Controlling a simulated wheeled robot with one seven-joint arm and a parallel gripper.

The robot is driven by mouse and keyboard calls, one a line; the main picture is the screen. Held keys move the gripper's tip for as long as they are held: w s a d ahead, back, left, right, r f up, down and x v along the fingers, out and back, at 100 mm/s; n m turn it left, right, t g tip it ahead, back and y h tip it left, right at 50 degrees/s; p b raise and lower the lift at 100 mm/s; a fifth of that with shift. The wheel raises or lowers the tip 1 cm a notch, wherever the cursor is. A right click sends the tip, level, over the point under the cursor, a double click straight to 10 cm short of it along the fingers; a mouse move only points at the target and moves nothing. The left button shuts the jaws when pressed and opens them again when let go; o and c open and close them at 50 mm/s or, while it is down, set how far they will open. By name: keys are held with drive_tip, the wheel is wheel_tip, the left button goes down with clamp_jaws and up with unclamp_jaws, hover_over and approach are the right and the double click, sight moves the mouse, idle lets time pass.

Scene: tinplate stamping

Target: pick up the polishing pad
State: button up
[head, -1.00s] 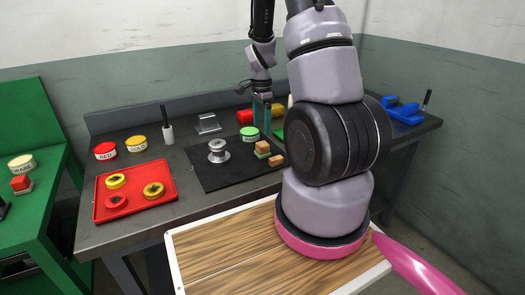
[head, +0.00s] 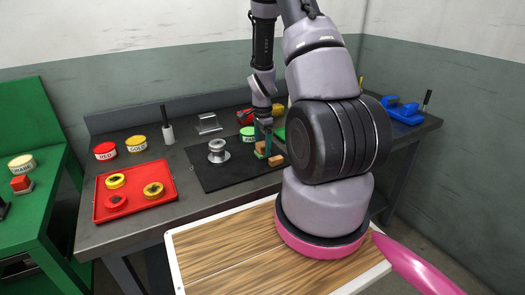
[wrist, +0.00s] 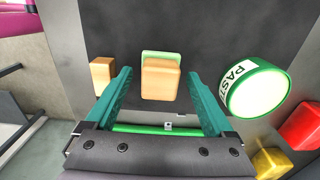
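The polishing pad, a tan block on a pale green layer (head: 260,149), lies on the black mat (head: 214,179) on the workbench. In the wrist view the pad (wrist: 161,79) sits between the tips of my two teal fingers. My gripper (wrist: 160,82) is open, with a gap on both sides of the pad. In the head view my gripper (head: 264,138) is right at the pad, fingers pointing down and partly covering it. Whether the fingertips reach below its top is hard to tell.
A second tan block (head: 276,160) lies close to the pad, left of the fingers in the wrist view (wrist: 102,74). The green paste tin (wrist: 256,88) is close on the right. A metal spool (head: 218,152) and a red tray (head: 133,213) stand farther left.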

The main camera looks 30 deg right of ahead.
sight(262, 144)
clamp_jaws()
drive_tip(key=shift+r, duration=5.05)
